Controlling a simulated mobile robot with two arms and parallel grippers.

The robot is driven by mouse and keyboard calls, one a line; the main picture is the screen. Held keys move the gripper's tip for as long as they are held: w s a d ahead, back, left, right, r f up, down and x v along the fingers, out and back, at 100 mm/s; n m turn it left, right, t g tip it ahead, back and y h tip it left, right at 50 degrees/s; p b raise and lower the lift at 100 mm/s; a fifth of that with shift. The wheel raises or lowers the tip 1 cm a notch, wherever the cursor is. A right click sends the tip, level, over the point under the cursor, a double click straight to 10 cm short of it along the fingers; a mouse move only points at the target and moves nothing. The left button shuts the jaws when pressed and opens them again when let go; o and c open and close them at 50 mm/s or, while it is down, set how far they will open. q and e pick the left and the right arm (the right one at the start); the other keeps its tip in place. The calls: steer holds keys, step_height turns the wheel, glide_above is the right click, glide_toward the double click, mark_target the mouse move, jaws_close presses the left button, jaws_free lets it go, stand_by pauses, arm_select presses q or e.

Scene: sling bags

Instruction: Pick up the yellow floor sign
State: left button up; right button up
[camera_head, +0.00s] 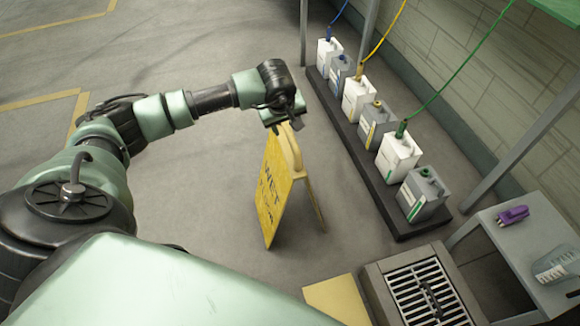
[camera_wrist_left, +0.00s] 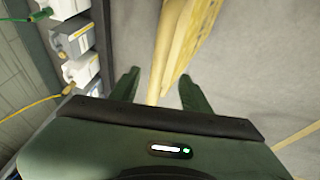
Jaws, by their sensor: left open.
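The yellow floor sign (camera_head: 274,193) stands upright as an A-frame on the grey floor in the head view, with dark lettering that reads "WET" on its face. My left gripper (camera_head: 286,122) is at the top of the sign, by its handle. In the left wrist view my left gripper (camera_wrist_left: 158,88) is open, and the edge of the yellow sign (camera_wrist_left: 175,50) lies between its two dark green fingers. I cannot tell whether a finger touches the sign. My right gripper is not in view.
Several jugs (camera_head: 398,154) stand in a row on a dark low platform (camera_head: 385,200) to the right. A floor drain grate (camera_head: 428,292) is at the lower right. A grey table (camera_head: 490,228) holds a purple object (camera_head: 513,215). The floor left of the sign is clear.

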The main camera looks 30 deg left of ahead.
mark_target(288, 129)
arm_select(q)
steer(key=x, duration=0.2)
steer(key=b+x, duration=0.1)
steer(key=x, duration=0.4)
steer(key=shift+w+a+b, duration=0.25)
steer(key=shift+w+b, duration=0.05)
steer(key=shift+w, duration=0.15)
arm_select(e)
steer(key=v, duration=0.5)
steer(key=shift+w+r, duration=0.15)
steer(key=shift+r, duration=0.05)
arm_select(q)
steer(key=shift+c, duration=0.4)
jaws_close()
steer(key=shift+r, duration=0.2)
